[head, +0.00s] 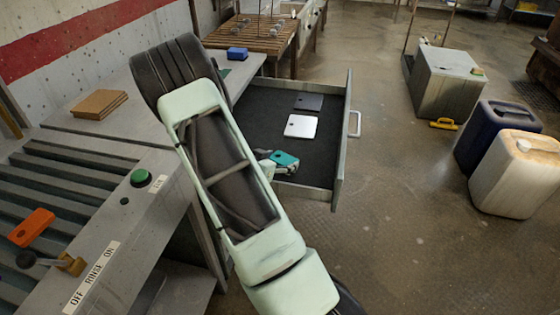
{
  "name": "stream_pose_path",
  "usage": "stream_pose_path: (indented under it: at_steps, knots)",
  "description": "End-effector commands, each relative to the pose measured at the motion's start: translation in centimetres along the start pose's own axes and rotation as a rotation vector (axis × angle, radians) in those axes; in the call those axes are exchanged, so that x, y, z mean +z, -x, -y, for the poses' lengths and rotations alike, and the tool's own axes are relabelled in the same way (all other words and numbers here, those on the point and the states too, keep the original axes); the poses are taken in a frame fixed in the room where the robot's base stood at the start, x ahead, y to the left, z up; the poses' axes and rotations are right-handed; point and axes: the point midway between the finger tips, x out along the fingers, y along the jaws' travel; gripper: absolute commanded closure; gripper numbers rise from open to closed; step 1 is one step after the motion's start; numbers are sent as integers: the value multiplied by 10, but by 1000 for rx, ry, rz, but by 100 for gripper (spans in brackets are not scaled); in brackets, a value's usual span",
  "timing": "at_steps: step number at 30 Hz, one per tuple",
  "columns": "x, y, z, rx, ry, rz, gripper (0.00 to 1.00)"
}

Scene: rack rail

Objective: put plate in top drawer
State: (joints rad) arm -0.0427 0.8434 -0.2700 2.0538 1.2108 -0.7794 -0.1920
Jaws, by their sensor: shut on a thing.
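The top drawer (342,150) is pulled open, with a dark floor and a handle on its right side. A white plate (300,126) and a dark plate (308,102) lie in it. My gripper (275,164) is at the near end of the drawer, partly hidden behind my arm. It is shut on a teal plate (286,159), which appears over the drawer floor. I cannot tell whether the teal plate touches the floor.
A blue block (237,54) and brown boards (99,104) lie on the grey counter. An orange block (32,227), a green button (140,177) and a lever stand at the left. Canisters (515,175) and a grey box (445,82) stand on the right floor. Floor right of the drawer is clear.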

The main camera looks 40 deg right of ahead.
Motion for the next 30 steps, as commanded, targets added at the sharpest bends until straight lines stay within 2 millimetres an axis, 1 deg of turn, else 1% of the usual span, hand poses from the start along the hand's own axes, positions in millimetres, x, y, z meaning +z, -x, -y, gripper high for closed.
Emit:
stream_pose_path:
  at_steps: [1,2,6,14,18,20,23,30]
  knots:
    - [2,-2,0,0,0,-1,64]
    - [3,-2,0,0,1,0,34]
    - [2,-1,0,0,0,0,19]
    - [2,-1,0,0,0,0,17]
    - [-3,4,0,-1,1,1,17]
    - [-2,12,1,-3,1,0,17]
    - [-2,31,2,-5,2,1,17]
    - [-3,84,2,-5,1,0,17]
